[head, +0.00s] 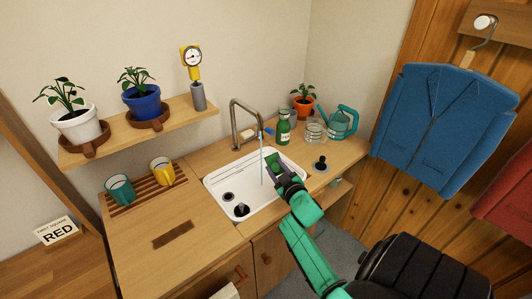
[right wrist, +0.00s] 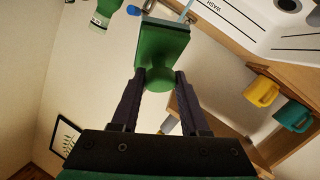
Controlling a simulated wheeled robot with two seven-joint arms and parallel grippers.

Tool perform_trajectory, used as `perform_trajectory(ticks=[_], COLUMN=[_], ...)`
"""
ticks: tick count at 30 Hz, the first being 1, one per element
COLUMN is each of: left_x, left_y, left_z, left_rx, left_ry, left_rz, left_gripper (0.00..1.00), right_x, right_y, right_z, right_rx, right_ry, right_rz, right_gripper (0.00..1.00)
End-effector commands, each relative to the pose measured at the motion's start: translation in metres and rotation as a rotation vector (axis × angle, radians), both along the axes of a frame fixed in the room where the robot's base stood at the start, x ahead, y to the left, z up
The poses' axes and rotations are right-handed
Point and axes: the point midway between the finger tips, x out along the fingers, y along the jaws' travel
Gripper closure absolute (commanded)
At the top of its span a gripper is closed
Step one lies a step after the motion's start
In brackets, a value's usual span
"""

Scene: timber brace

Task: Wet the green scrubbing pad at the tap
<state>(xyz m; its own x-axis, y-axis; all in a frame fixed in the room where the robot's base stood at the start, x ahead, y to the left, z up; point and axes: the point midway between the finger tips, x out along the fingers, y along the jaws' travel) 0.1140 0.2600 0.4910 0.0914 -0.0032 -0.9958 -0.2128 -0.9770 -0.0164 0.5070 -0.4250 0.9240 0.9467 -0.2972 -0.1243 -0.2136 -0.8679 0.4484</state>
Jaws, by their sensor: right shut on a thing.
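My right gripper (head: 279,172) is shut on the green scrubbing pad (head: 273,160), over the right part of the white sink. In the right wrist view the pad (right wrist: 163,45) has a green grip, with the gripper's fingers (right wrist: 160,82) on either side. The metal tap (head: 235,125) arches over the sink (head: 213,186). A thin pale blue stream (head: 262,172) falls from it just left of the pad. The stream (right wrist: 187,10) also shows at the pad's far edge; I cannot tell whether it touches. My left gripper is not in view.
A green bottle (head: 283,133), a glass jar (head: 314,133) and a teal watering can (head: 343,122) stand behind the sink to the right. A black knob (head: 321,163) is on the right counter. Teal (head: 120,190) and yellow (head: 162,171) mugs stand on the left rack.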

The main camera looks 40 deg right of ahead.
Motion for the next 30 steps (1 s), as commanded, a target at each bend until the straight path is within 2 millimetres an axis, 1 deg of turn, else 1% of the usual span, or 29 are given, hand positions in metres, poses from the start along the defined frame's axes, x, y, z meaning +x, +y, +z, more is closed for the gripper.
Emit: perform_trajectory(ticks=[6, 15, 18, 30], left_x=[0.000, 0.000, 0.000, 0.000], left_y=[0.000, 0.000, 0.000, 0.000], left_z=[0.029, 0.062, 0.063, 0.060], left_rx=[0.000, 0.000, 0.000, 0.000], left_ry=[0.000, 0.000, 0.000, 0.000], left_rz=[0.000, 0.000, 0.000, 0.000], left_gripper=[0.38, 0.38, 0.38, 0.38], right_x=[-0.018, -0.045, -0.048, -0.048], right_y=[0.004, 0.012, 0.013, 0.013], right_z=[0.021, 0.042, 0.042, 0.040], right_rx=[0.001, 0.001, 0.000, 0.000], right_ry=[0.001, 0.001, 0.000, -0.001], right_rz=[-0.001, -0.001, 0.000, 0.000], right_gripper=[1.00, 1.00, 1.00, 1.00])
